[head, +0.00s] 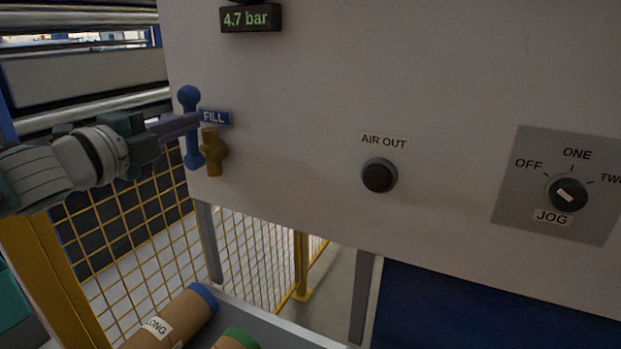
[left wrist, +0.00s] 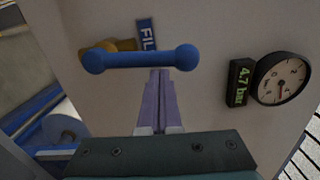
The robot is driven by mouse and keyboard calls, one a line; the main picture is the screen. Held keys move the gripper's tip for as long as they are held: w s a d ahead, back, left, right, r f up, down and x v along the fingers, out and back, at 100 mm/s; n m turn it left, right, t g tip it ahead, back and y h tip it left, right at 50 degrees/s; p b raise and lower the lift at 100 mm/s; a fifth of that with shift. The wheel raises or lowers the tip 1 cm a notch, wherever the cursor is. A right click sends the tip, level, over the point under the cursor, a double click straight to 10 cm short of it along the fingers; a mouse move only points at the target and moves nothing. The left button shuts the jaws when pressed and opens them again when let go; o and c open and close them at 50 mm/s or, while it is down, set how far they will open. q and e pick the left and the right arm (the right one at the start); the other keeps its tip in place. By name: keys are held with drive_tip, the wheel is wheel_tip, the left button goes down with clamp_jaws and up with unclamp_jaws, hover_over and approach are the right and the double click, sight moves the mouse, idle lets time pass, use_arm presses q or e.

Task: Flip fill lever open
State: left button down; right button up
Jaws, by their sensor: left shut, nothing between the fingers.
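The fill lever (head: 192,153) is a blue bar with a ball at each end, on a brass valve body (head: 213,150) beside the blue FILL label (head: 215,117). In the head view the lever stands roughly upright. In the left wrist view the lever (left wrist: 135,60) lies across the picture, with the brass body (left wrist: 112,45) partly behind it. My left gripper (head: 192,121) is shut and empty. Its purple fingertips (left wrist: 160,76) are at the lever, close to one ball end; I cannot tell whether they touch it. My right gripper is in neither view.
The pale panel also carries a 4.7 bar display (head: 250,18), a black AIR OUT button (head: 379,175) and a JOG knob (head: 566,193). A round gauge (left wrist: 283,79) shows in the wrist view. Yellow mesh fencing (head: 130,235) and labelled rolls (head: 170,322) are below.

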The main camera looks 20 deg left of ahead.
use_arm(q)
drive_tip(key=shift+a+r+n, duration=0.15)
drive_tip(key=shift+a+n, duration=0.3)
drive_tip(key=shift+n, duration=0.25)
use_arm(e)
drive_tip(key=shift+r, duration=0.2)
